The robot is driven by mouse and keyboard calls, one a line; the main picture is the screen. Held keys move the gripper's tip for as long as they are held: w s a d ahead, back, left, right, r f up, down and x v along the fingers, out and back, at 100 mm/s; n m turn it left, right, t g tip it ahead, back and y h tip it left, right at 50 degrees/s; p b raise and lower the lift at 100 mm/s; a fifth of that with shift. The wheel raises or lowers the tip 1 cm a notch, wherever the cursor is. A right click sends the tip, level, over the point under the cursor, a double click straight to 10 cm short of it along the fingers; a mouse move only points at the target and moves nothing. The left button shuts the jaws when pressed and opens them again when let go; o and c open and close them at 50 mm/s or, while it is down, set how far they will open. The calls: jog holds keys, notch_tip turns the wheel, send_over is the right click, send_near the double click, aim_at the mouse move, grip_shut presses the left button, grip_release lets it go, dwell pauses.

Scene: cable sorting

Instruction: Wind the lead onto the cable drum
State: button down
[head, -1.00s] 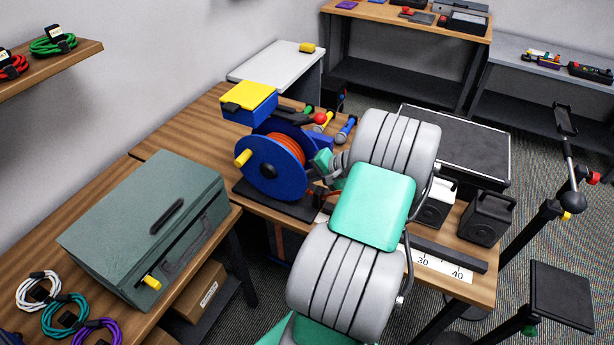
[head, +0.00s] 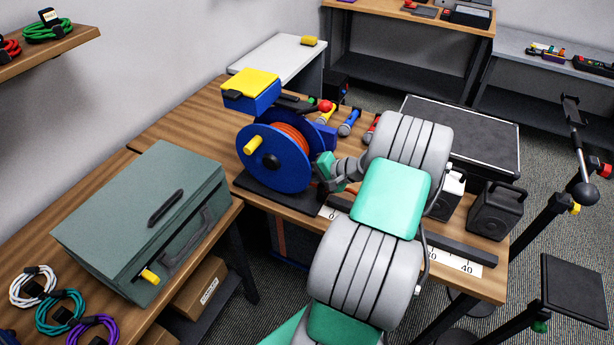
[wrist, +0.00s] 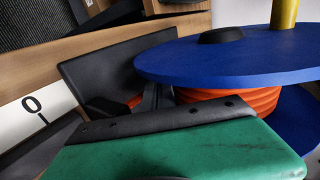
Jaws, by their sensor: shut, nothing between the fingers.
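The cable drum has blue flanges (head: 290,178) and a yellow crank handle (head: 255,144), and stands on a dark base on the bench. The orange lead (head: 291,137) lies wound between the flanges. In the wrist view the drum's blue flange (wrist: 235,57) and the orange turns (wrist: 235,100) are close on the right. A small bit of orange shows near the dark fingers there; the lead's free end cannot be made out. My gripper (head: 322,184) is at the drum's right side, low by the base. It is shut with nothing seen held; its fingertips are partly hidden.
A yellow-topped blue box (head: 250,88) stands behind the drum. A white ruler strip (head: 455,262) runs along the bench front, showing "0" in the wrist view (wrist: 33,104). Microphones (head: 348,122), speakers (head: 495,210) and a grey-green case (head: 140,215) stand around.

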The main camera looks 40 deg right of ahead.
jog(key=shift+w+a+f, duration=0.1)
jog(key=shift+w+f, duration=0.1)
jog(key=shift+f, duration=0.1)
dwell(0.4)
